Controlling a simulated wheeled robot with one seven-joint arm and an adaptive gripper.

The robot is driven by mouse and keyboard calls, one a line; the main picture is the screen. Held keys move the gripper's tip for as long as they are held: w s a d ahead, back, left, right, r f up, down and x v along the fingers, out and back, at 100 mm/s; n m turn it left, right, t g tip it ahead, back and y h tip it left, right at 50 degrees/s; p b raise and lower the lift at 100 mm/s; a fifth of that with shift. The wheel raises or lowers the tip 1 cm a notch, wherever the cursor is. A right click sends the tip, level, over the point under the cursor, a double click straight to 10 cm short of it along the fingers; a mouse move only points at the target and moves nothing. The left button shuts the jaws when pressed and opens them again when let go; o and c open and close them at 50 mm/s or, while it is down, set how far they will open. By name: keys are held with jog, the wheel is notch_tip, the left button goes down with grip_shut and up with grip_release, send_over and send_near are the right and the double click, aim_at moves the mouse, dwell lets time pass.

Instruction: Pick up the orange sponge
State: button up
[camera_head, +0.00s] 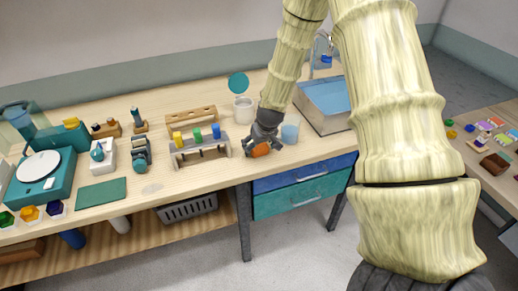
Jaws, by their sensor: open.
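The orange sponge (260,150) lies on the wooden bench top near its front edge. My gripper (260,143) is right above it, pointing down, with its dark fingers close to the sponge and hiding part of it. The gripper is open. I cannot tell whether the fingers touch the sponge or reach down beside it.
A grey rack (200,149) with coloured-top rods stands just left of the gripper. A light blue beaker (290,132) stands close on the right, and a white jar (243,109) behind. A sink (325,103) is further right. Drawers (300,188) are below.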

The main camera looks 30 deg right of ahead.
jog(key=c, duration=0.9)
jog(key=shift+c, duration=0.2)
jog(key=shift+r, duration=0.15)
